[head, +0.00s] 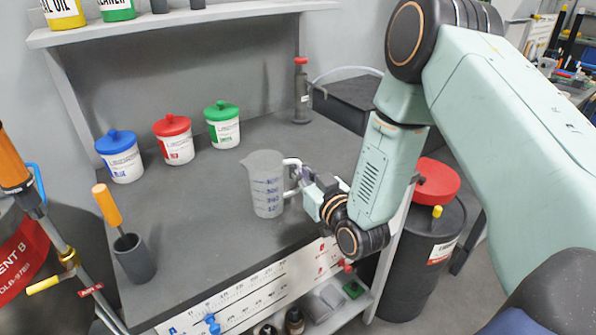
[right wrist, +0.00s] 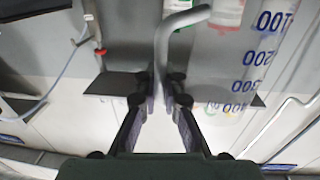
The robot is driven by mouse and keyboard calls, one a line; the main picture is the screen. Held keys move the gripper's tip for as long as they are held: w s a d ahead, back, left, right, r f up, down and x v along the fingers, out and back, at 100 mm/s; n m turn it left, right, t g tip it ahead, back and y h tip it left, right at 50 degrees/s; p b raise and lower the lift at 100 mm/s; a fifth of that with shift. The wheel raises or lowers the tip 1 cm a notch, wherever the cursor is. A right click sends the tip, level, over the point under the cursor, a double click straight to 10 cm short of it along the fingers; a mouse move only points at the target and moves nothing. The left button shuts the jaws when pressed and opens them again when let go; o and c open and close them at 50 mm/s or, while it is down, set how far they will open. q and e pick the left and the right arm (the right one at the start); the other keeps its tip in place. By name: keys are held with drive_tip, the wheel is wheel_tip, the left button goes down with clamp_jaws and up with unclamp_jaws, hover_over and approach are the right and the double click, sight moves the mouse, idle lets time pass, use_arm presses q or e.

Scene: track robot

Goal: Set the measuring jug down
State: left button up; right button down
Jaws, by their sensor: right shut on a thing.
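The measuring jug (head: 266,184) is translucent grey with blue graduation marks. In the head view it is upright over the middle of the dark bench top (head: 200,222); I cannot tell whether its base touches the surface. My right gripper (head: 300,181) comes from the right and is shut on the jug's handle. In the right wrist view the handle (right wrist: 168,45) runs between the fingers of the gripper (right wrist: 160,88), and the jug's marked wall (right wrist: 250,65) shows at the right. My left gripper is not in view.
Blue (head: 120,157), red (head: 174,140) and green-lidded (head: 222,125) tubs stand behind the jug. A grey cup (head: 134,260) with an orange-handled tool is at the left front. A red-topped pump bottle (head: 301,95) stands at the back right. Bench space around the jug is clear.

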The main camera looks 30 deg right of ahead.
drive_tip(key=shift+w+a, duration=0.1)
drive_tip(key=shift+w, duration=0.05)
drive_tip(key=shift+s+a, duration=0.1)
drive_tip(key=shift+s, duration=0.15)
drive_tip(key=c, duration=1.8)
unclamp_jaws()
drive_tip(key=shift+f, duration=0.1)
drive_tip(key=o, duration=0.3)
drive_tip(key=shift+w+f, duration=0.1)
drive_tip(key=shift+w, duration=0.1)
drive_tip(key=shift+s, duration=0.1)
drive_tip(key=shift+s, duration=0.1)
